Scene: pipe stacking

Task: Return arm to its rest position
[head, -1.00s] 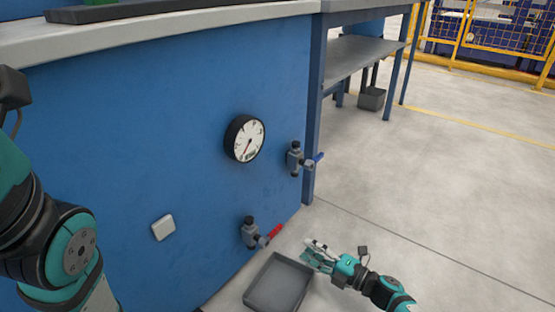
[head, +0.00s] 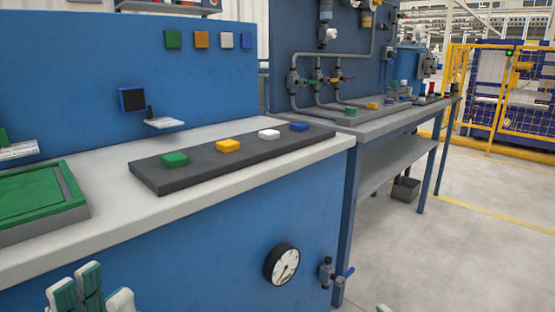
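My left gripper (head: 92,291) shows at the bottom left, in front of the blue cabinet front. Its pale fingers with green pads point up and stand apart, with nothing seen between them. The rest of the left arm is out of view. A small pale and green tip at the bottom edge looks like part of my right gripper (head: 383,308). The rest of that hand is cut off, so whether it is open or shut is hidden.
Above the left gripper is a pale worktop (head: 110,215) with a green tray (head: 28,200) and a dark board (head: 235,158) bearing coloured blocks. A gauge (head: 281,265) and a blue-handled valve (head: 333,273) stick out from the front. Open floor (head: 470,240) lies right.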

